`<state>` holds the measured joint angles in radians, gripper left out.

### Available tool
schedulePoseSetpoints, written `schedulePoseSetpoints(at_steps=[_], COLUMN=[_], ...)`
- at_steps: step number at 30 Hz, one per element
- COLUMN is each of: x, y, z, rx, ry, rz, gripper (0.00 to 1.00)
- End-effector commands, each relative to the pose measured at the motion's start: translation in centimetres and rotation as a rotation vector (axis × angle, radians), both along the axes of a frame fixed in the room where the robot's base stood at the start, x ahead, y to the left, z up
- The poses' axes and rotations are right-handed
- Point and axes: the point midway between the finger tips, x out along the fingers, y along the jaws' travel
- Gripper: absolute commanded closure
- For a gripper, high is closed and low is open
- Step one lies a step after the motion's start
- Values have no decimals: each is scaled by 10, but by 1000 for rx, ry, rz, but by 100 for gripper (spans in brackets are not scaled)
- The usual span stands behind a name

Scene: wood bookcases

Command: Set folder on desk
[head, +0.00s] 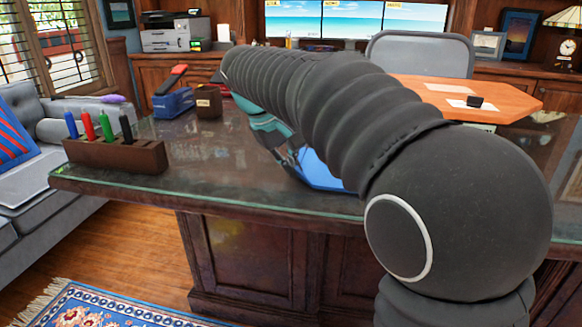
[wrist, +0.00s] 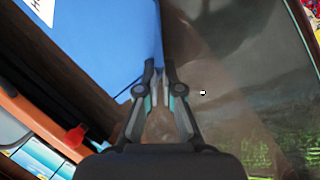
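The folder is blue. In the wrist view the folder (wrist: 105,45) fills the upper left, with a white label near the top. My gripper (wrist: 160,72) has its fingers close together on the folder's right edge and appears shut on it. In the head view only part of the folder (head: 325,173) shows, low over the desk top, with my arm hiding the rest. My gripper (head: 290,158) is partly hidden behind my arm there. The dark, glass-topped desk (head: 205,165) lies under them. I cannot tell whether the folder touches the desk.
A brown holder with several markers (head: 115,155) stands at the desk's left corner. An orange-brown wooden surface (head: 510,95) lies at the right.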

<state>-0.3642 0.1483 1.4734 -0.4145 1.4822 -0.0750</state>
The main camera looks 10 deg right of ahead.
Motion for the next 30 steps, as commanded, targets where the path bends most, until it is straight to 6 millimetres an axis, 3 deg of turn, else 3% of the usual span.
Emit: schedulePoseSetpoints(at_steps=[9,10,11,21,26,30], x=[0,0,0,0,-2,-7], y=[0,0,0,0,6,16], z=[-4,-3,-3,-1,14,39], rx=[1,1,1,1,1,1], ry=[-2,-2,-2,-2,-4,-5], rz=[0,0,0,0,1,2], gripper=[100,88,83,83,83,83])
